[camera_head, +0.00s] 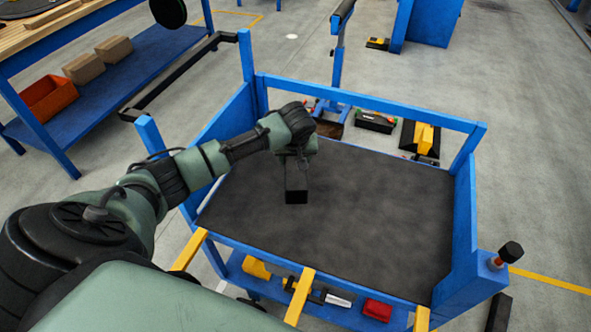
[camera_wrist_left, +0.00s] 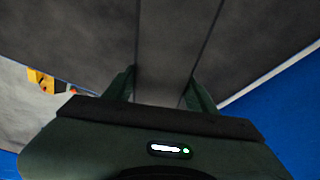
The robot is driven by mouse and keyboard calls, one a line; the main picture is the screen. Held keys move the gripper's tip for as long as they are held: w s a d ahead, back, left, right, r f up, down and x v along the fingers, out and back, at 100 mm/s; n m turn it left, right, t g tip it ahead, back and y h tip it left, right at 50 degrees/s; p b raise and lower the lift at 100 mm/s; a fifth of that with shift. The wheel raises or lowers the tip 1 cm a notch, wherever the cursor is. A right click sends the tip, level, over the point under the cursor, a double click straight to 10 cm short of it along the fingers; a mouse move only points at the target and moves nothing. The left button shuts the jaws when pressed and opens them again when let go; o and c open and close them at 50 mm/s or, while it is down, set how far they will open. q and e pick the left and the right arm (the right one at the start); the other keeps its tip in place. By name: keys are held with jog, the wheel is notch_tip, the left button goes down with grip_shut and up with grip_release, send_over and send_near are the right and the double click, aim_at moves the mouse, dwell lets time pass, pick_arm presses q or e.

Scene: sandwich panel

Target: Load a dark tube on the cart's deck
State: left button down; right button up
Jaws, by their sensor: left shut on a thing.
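The dark square tube (camera_head: 296,185) shows over the cart's deck in the head view as a short black piece under my left gripper (camera_head: 296,158). In the left wrist view the dark grey tube (camera_wrist_left: 180,40) runs away between the two fingers of my left gripper (camera_wrist_left: 162,88), which is shut on it. The cart's deck (camera_head: 370,215) is a dark mat inside a blue frame. Whether the tube touches the deck or hangs just above it I cannot tell. My right gripper is not in view.
Blue rails and posts (camera_head: 370,102) edge the cart. Its lower shelf (camera_head: 235,270) holds tools and a red item (camera_head: 377,310). A workbench with a blue shelf (camera_head: 90,115) stands at the left. The deck's right half is clear.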

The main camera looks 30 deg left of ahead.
pick_arm(q)
jog(key=shift+w+f, duration=0.1)
jog(key=shift+f, duration=2.25)
jog(key=shift+f, duration=0.15)
jog(key=shift+c, duration=2.4)
grip_release()
jog(key=p+v, duration=0.1)
jog(key=v, duration=1.1)
